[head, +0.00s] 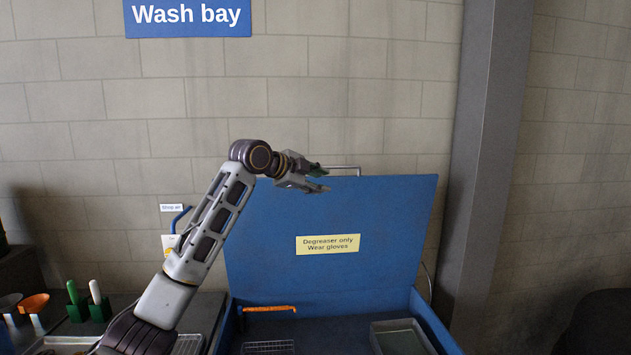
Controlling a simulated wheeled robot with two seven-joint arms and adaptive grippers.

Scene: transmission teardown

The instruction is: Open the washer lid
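The blue washer lid (390,240) stands raised and nearly upright at the back of the blue washer (437,325), with a yellow label reading "Degreaser only, Wear gloves". A metal bar handle (345,168) shows along its top edge. My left gripper (322,178) is in front of the lid's upper edge, just left of the handle. Its fingers are apart with nothing between them. Whether it touches the lid cannot be told. My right gripper is out of view.
Inside the open washer are an orange-handled item (268,309), a wire basket (268,347) and a metal tray (402,338). Green- and white-handled tools (85,298) stand on the left bench. A grey column (490,150) rises right of the washer.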

